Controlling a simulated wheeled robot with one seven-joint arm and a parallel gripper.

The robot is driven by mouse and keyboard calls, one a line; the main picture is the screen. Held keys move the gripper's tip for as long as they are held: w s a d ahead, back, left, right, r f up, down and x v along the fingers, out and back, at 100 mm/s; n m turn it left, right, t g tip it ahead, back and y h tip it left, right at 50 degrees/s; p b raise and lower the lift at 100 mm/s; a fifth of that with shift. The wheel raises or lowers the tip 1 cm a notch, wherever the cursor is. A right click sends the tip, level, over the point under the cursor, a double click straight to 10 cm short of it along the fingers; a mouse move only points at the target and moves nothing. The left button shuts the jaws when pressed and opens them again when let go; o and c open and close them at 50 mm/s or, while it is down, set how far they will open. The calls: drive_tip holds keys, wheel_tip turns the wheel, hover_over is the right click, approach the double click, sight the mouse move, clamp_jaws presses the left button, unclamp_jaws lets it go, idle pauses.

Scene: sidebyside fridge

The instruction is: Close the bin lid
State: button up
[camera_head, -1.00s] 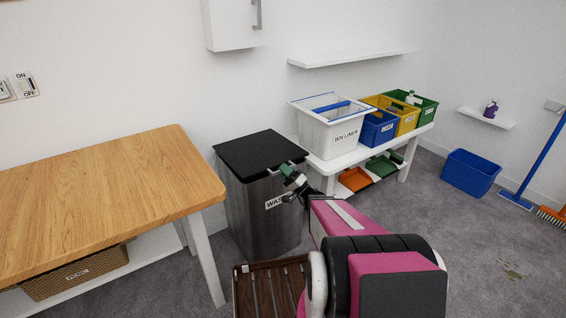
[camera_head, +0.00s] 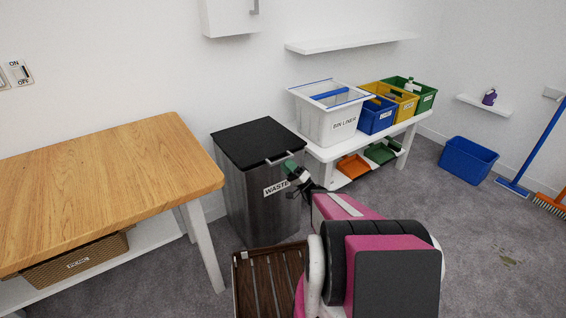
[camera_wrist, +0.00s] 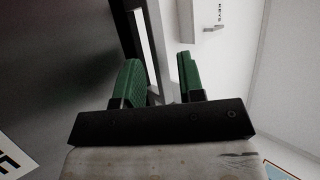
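The bin (camera_head: 268,206) is a tall dark grey box with a "WASTE" label, standing left of the white bench. Its black lid (camera_head: 255,142) lies flat over the top, looking down. A light metal handle (camera_head: 281,160) sits at the lid's front edge. My gripper (camera_head: 290,167) is just in front of the bin, near the handle's right end. In the wrist view its two green fingers (camera_wrist: 160,78) are apart with nothing clearly held between them. The bin's dark front (camera_wrist: 60,80) fills the left of that view. Whether a finger touches the bin is unclear.
A wooden table (camera_head: 115,185) stands left of the bin. A white bench (camera_head: 370,143) with the bin liner crate (camera_head: 330,120) and coloured boxes stands close on the right. A brown slatted crate (camera_head: 240,285) is low in front.

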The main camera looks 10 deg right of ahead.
drive_tip(key=v, duration=0.7)
drive_tip(key=shift+d+f, duration=0.2)
drive_tip(key=shift+s, duration=0.1)
drive_tip(key=s+a+n+g+h, duration=0.2)
drive_tip(key=s+a+g+h, duration=0.1)
drive_tip(key=a+g, duration=0.45)
drive_tip(key=s+a+n+g+h, duration=0.2)
drive_tip(key=a+g, duration=0.4)
drive_tip(key=g, duration=0.2)
drive_tip(key=s+d+r+h, duration=0.2)
drive_tip(key=d+h, duration=0.4)
drive_tip(key=h, duration=0.9)
drive_tip(key=shift+s+d, duration=0.35)
drive_tip(key=shift+s, duration=0.35)
